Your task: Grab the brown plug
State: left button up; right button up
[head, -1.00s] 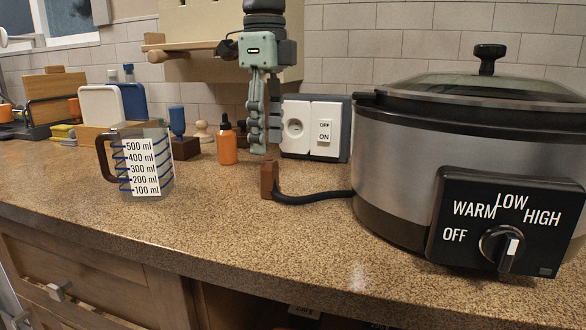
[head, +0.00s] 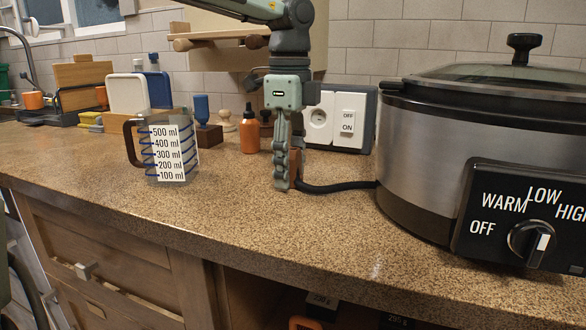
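The brown plug (head: 294,162) stands on the counter at the left end of a black cord (head: 338,187) that runs to the slow cooker (head: 430,150). Only slivers of it show, because my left gripper (head: 287,184) hangs down right in front of or around it. The gripper points straight down, with its fingertips near the counter top. I see its fingers edge-on and overlapping, so I cannot tell whether they are closed on the plug. My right gripper is not in view.
A white outlet with an off/on switch (head: 347,120) stands behind, to the right of the gripper. An orange bottle (head: 249,132) and a measuring jug (head: 172,150) stand to the left. The counter (head: 300,225) in front is clear.

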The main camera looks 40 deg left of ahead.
pick_arm(q)
jog(key=c, duration=0.9)
grip_shut()
